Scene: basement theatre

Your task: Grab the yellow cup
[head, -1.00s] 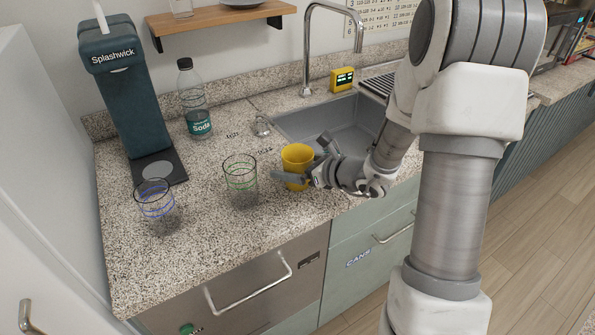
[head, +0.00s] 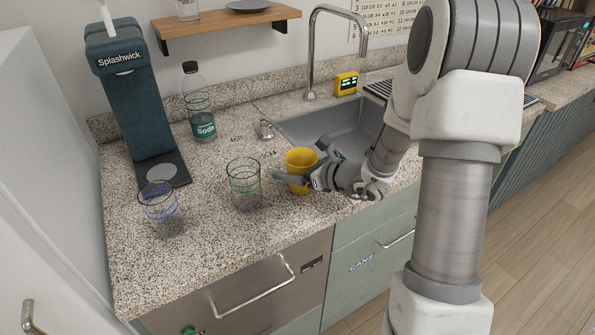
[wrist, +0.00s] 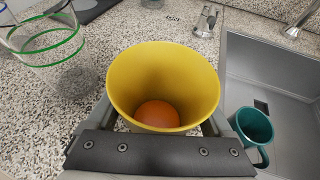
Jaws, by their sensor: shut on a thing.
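The yellow cup (head: 301,161) stands upright on the speckled counter, just left of the sink's near edge. In the wrist view the yellow cup (wrist: 163,75) is seen from above, with an orange round thing (wrist: 157,114) inside it. My gripper (head: 300,178) reaches in from the right, with a finger on each side of the cup. In the wrist view my gripper (wrist: 160,125) is shut on the cup. The cup's lower part is partly hidden by the finger in the head view.
A green-striped glass (head: 243,184) stands close left of the cup, a blue-striped glass (head: 160,209) farther left. A soda bottle (head: 199,105) and a Splashwick dispenser (head: 128,105) stand behind. A teal mug (wrist: 252,130) sits in the sink (wrist: 277,85).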

